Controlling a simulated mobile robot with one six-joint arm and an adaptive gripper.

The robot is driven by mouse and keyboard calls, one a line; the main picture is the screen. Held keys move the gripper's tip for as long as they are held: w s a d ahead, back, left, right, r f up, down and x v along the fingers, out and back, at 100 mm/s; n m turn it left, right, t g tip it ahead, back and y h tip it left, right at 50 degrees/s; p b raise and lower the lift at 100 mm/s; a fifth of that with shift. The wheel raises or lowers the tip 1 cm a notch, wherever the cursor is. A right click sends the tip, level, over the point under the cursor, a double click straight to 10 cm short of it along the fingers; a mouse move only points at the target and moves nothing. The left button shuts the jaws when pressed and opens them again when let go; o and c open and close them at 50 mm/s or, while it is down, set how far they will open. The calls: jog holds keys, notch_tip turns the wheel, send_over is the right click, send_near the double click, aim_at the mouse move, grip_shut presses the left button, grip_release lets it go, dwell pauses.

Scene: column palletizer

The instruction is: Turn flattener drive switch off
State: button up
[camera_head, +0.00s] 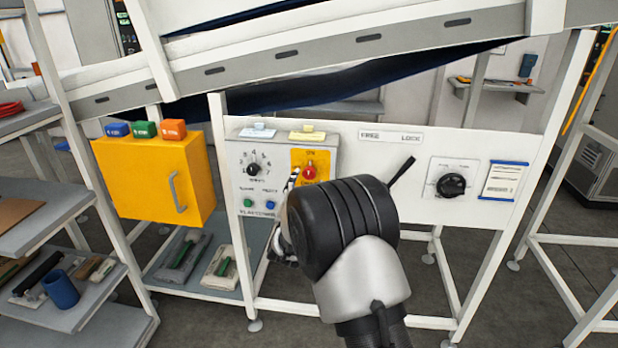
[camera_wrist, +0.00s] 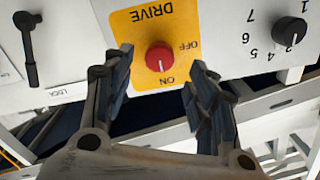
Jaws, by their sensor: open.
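The flattener drive switch is a red round knob (camera_head: 309,172) on a yellow plate (camera_head: 299,156) on the white control panel. In the upside-down wrist view, the red knob (camera_wrist: 159,58) sits below the word DRIVE, with ON under it and OFF to its right. I cannot tell which label the knob points at. My gripper (camera_wrist: 158,62) is open, with one finger on each side of the knob in that view. No contact shows. In the head view my gripper (camera_head: 292,182) is near the plate, mostly hidden behind my wrist.
A black numbered dial (camera_head: 253,169) is left of the yellow plate, above green (camera_head: 248,202) and blue (camera_head: 270,205) buttons. A black lever (camera_head: 402,171) under FREE/LOCK and a black knob (camera_head: 451,185) are to the right. A yellow cabinet (camera_head: 150,185) stands left.

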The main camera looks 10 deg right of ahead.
aim_at(309, 175)
jog(key=b+x, duration=0.1)
jog(key=x, duration=0.5)
jog(key=shift+w+d, duration=0.1)
jog(key=shift+w, duration=0.15)
jog(key=shift+c, duration=0.4)
jog(key=c, duration=1)
jog(key=shift+o, duration=0.2)
